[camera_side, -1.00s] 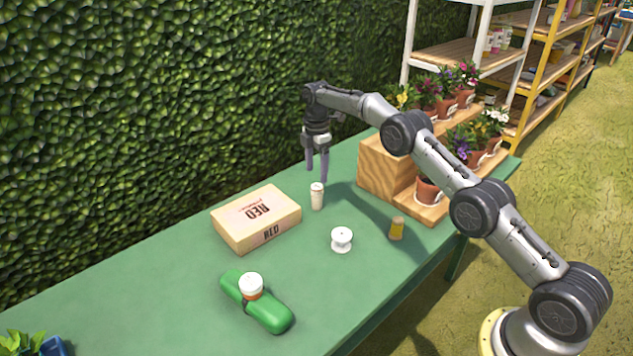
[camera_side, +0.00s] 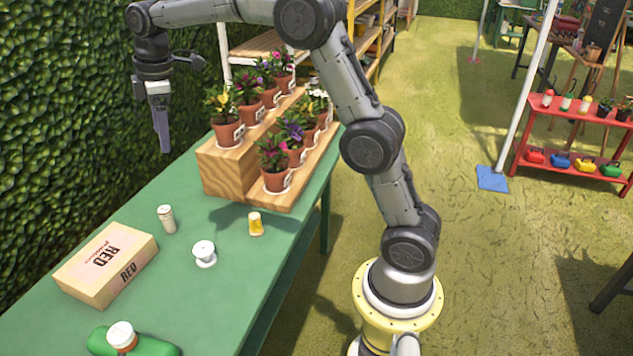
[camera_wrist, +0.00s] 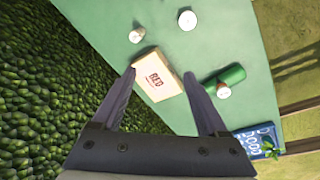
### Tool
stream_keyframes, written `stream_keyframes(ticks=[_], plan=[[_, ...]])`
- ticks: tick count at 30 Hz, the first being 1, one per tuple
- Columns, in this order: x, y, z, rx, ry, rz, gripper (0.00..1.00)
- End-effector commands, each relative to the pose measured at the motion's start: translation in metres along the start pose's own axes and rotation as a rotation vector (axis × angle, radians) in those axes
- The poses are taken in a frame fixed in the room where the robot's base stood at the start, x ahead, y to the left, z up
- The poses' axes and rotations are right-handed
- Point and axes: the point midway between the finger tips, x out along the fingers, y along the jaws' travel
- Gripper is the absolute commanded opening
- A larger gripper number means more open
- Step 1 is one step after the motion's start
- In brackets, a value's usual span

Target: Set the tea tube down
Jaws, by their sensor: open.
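A pale tube with a white cap (camera_side: 166,219), which looks like the tea tube, stands upright on the green table (camera_side: 203,312) behind the cardboard box. It also shows in the wrist view (camera_wrist: 137,35), near the box's upper left corner. My gripper (camera_side: 162,148) is open and empty, raised well above the table and apart from the tube. In the wrist view its two fingers are spread (camera_wrist: 160,74) with the box seen beyond them.
A box marked RED (camera_side: 105,265), a white spool (camera_side: 205,254), an amber jar (camera_side: 256,224) and a green case (camera_side: 152,346) with a white-lidded jar (camera_side: 122,336) share the table. A wooden step stand (camera_side: 222,171) holds several potted flowers.

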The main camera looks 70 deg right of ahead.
Motion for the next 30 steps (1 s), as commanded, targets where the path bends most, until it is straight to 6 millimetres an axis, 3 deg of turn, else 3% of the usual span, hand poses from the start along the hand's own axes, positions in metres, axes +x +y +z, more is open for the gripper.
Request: stream_keyframes(ticks=[1, 6, 12, 17, 21, 25, 30], plan=[[-0.020, -0.018, 0.009, 0.047, 0.014, 0.017, 0.76], [-0.060, -0.074, 0.041, 0.221, 0.060, 0.056, 0.76], [-0.085, -0.146, 0.087, 0.424, 0.124, 0.091, 0.76], [-0.084, -0.204, 0.128, 0.586, 0.183, 0.108, 0.76], [-0.071, -0.248, 0.160, 0.714, 0.231, 0.114, 0.76], [-0.057, -0.275, 0.180, 0.800, 0.264, 0.113, 0.76], [-0.047, -0.289, 0.191, 0.852, 0.285, 0.112, 0.76]])
